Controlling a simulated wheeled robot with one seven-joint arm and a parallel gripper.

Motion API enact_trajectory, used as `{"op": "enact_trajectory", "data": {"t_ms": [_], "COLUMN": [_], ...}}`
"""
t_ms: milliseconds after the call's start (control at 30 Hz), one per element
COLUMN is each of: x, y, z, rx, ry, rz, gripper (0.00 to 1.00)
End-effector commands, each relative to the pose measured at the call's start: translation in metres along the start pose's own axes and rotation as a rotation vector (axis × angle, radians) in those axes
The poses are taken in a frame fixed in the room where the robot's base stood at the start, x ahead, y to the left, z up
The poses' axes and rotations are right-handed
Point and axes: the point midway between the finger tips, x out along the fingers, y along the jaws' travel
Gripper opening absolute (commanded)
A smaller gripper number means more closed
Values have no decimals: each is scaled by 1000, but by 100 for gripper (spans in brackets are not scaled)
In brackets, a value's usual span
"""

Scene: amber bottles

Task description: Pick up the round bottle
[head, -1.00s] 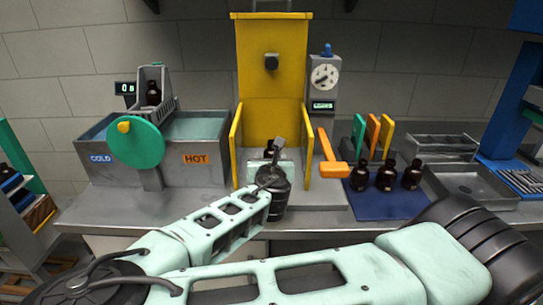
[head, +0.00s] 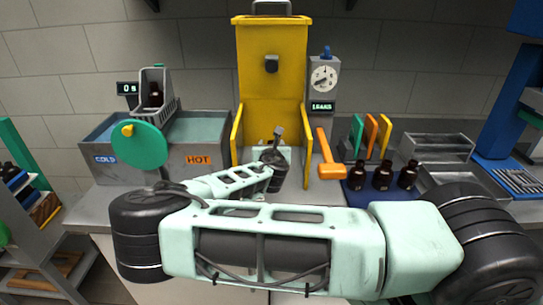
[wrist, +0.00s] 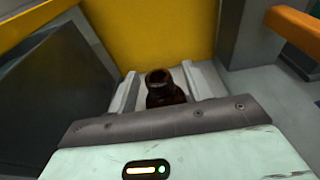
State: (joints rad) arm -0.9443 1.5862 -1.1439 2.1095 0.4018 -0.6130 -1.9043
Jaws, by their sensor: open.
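A dark amber bottle (wrist: 166,92) with an open round mouth stands inside the yellow frame in the wrist view. My gripper (wrist: 158,84) is open, with one pale finger on each side of this bottle. I cannot tell whether either finger touches it. In the head view my gripper (head: 273,158) is low in front of the yellow frame (head: 270,90) and hides the bottle there. Three more amber bottles (head: 383,176) stand on a blue mat, and another (head: 155,96) sits in a basket over the bath. Their body shapes are hard to tell apart.
An orange hammer-shaped tool (head: 328,158) stands just right of the yellow frame. A dial gauge (head: 323,77) is behind it, with a display reading LEAKS. The hot and cold bath (head: 197,160) is at left. Metal trays (head: 437,147) are at right.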

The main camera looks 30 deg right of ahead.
Motion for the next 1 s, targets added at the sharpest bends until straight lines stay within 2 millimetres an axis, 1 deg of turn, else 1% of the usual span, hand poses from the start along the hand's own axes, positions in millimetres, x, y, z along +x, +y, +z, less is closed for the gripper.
{"op": "enact_trajectory", "data": {"t_ms": [100,133,167,200,267,300,567,667,767,1000], "x": [0,0,0,0,0,0,-1,-2,-4,-14], "y": [0,0,0,0,0,0,0,0,0,1], "z": [0,0,0,0,0,0,0,6,18,65], "rx": [0,0,0,0,0,0,0,1,3,4], "ry": [0,0,0,0,0,0,-1,-2,-2,-3], "rz": [0,0,0,0,0,0,0,0,0,1], "gripper": [50,47,39,28,11,0,0,0,0,0]}}
